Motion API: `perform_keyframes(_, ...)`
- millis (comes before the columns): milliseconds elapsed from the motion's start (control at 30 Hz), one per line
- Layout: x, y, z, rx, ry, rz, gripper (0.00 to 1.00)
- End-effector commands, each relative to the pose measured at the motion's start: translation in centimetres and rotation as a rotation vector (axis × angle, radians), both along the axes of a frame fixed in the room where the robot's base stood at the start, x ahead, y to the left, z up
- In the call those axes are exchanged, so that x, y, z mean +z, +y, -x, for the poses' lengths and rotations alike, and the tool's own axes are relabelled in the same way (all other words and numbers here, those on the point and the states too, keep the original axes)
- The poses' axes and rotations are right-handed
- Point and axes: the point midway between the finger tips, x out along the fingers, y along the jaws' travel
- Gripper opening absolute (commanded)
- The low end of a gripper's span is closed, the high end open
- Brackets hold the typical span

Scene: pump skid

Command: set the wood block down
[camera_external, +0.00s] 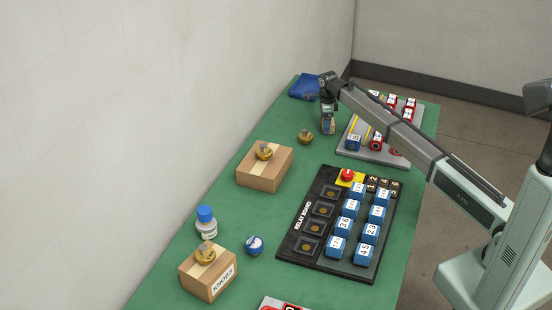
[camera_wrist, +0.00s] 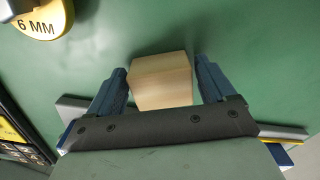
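The wood block (camera_wrist: 162,82) is a pale, plain block between my fingers in the wrist view. In the external view my gripper (camera_external: 328,126) points down over the far part of the green table, left of the grey tray. There the block is small and mostly hidden by the fingers. I cannot tell whether its underside touches the table.
A blue tray (camera_external: 304,87) lies behind. A cardboard box (camera_external: 264,172) and the relay board (camera_external: 300,245) are nearer the camera.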

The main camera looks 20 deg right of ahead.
Motion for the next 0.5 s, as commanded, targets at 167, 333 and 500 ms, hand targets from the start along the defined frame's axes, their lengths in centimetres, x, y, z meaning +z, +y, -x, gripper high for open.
perform_keyframes(167, 0.01, 0.00, 0.00, 0.000, 0.000, 0.000, 0.99)
perform_keyframes(333, 0.01, 0.00, 0.00, 0.000, 0.000, 0.000, 0.99)
perform_keyframes(500, 0.64, 0.00, -0.03, 0.000, 0.000, 0.000, 0.99)
